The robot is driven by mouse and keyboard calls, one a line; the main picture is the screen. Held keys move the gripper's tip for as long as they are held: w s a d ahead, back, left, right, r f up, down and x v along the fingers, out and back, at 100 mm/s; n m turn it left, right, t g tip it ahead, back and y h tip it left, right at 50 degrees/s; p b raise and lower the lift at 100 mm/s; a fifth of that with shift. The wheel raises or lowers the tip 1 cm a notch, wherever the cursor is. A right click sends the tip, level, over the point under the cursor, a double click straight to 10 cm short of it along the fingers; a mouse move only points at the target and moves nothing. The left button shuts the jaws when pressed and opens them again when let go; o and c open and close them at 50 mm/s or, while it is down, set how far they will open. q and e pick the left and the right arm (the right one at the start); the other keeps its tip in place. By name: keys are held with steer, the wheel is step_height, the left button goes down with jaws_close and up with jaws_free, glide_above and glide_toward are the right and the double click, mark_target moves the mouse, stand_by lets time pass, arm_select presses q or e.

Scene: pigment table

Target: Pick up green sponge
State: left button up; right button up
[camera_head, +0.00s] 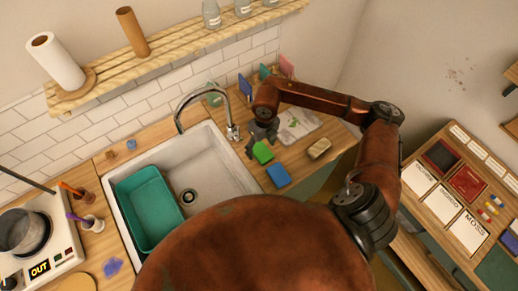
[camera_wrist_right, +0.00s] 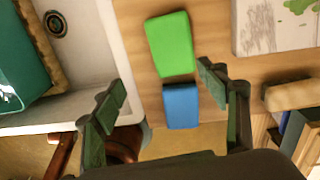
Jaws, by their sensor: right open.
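The green sponge (camera_head: 263,152) lies on the wooden counter just right of the sink. It also shows in the right wrist view (camera_wrist_right: 170,44), in the upper middle, ahead of the fingertips. My right gripper (camera_head: 261,133) is above the counter, close to the green sponge in the head view. In the right wrist view my right gripper (camera_wrist_right: 162,82) has its two fingers spread wide, with nothing between them touching. A blue sponge (camera_wrist_right: 181,105) lies close to the green one, lower in that view. My left gripper is not in view.
The white sink (camera_head: 207,165) holds a teal tub (camera_head: 147,207) and has a tall faucet (camera_head: 181,112). A tan sponge-like block (camera_head: 319,148) and a sheet with a green print (camera_head: 298,124) lie to the right of the sponges. The counter ends near the blue sponge.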

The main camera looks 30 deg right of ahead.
mark_target(264, 154)
steer(key=shift+w+d+f+h, duration=0.15)
steer(key=shift+d+h, duration=0.15)
steer(key=shift+d, duration=0.45)
steer(key=shift+d+f, duration=0.15)
steer(key=shift+f, duration=1)
step_height(264, 154, down, 5)
steer(key=shift+w+p, duration=0.1)
steer(key=shift+p, duration=0.8)
steer(key=shift+c, duration=0.2)
steer(key=c, duration=0.8)
